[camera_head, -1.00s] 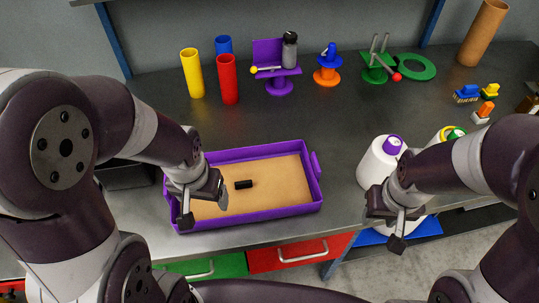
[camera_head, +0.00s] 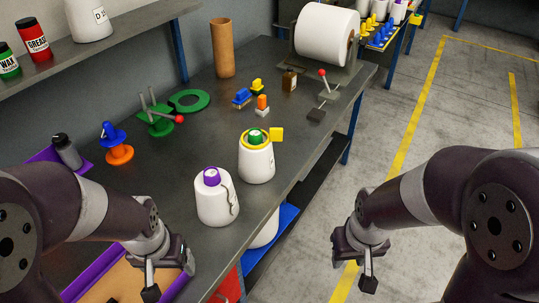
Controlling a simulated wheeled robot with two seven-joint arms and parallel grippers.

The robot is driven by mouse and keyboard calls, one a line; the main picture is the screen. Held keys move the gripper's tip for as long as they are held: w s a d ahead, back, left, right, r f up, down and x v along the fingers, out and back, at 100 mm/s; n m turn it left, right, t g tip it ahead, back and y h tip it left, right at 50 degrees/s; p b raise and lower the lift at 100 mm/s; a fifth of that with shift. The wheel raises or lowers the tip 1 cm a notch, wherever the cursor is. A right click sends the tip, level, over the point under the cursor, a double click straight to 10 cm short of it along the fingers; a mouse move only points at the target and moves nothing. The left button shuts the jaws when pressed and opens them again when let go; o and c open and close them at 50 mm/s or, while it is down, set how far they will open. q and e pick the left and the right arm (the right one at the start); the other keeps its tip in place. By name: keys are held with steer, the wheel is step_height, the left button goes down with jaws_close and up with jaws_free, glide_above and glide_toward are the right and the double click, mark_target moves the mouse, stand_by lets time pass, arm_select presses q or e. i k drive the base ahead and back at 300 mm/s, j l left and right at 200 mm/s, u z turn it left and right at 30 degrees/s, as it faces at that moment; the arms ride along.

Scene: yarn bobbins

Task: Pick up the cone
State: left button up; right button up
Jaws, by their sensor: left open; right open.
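Two white yarn cones stand upright near the front edge of the grey bench (camera_head: 200,130). One cone (camera_head: 215,204) has a purple top and a loose yarn end on its right side. The other cone (camera_head: 257,162) has a green top with a yellow ring and stands behind it to the right. My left gripper (camera_head: 170,281) is open and empty over the purple tray (camera_head: 92,272). My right gripper (camera_head: 357,268) is open and empty, off the bench above the floor.
A large white roll (camera_head: 325,36) sits at the far end. Bare bench lies left of the cones. Open floor is at right.

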mark_target(255, 166)
steer(key=i+l+u, duration=0.15)
steer(key=l, duration=0.2)
steer(key=i+l+u, duration=0.1)
steer(key=i+l, duration=0.15)
steer(key=i+l+u, duration=0.15)
steer(key=l, duration=0.3)
steer(key=i+l+u, duration=0.15)
steer(key=l, duration=0.25)
steer(key=i+l+u, duration=0.25)
steer(key=i+l, duration=0.45)
steer(key=l, duration=0.1)
